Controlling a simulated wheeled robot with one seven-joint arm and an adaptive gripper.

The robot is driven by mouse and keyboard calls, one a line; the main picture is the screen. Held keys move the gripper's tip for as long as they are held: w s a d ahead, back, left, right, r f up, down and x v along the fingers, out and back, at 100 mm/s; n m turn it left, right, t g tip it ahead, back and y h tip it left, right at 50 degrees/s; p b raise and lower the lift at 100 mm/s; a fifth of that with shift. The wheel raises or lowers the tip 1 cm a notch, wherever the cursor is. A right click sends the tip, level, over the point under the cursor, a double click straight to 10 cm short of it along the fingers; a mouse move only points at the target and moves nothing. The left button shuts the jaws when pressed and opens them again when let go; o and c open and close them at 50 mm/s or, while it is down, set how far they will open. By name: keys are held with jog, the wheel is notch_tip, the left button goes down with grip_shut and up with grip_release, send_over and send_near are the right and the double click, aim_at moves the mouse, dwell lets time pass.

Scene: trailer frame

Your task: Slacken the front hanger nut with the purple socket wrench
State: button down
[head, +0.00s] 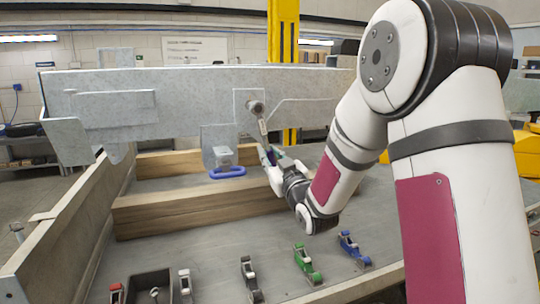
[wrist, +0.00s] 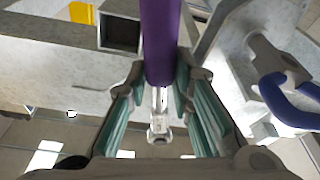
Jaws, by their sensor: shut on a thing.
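The purple socket wrench (head: 262,127) is in my gripper (head: 272,168). Its grey shaft rises from the fingers, leaning slightly left, and its round head (head: 255,107) is at the face of the grey trailer beam (head: 190,112). In the wrist view, the purple handle (wrist: 160,40) lies between the teal-padded fingers of my gripper (wrist: 161,78), which are shut on it. The front hanger nut cannot be made out; whether the socket sits on it cannot be told. A grey bracket (head: 218,137) stands just left of my gripper.
A blue loop handle (head: 227,173) is below the bracket, close to my gripper; it also shows in the wrist view (wrist: 290,98). Wooden beams (head: 190,207) lie behind the open bench area. Several coloured clamps, including a green one (head: 307,264), and a dark tray (head: 137,290) line the front.

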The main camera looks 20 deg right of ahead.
jog(key=shift+r, duration=0.1)
jog(key=shift+s+p, duration=0.8)
jog(key=shift+s, duration=1.25)
jog(key=c, duration=2.2)
grip_release()
grip_shut()
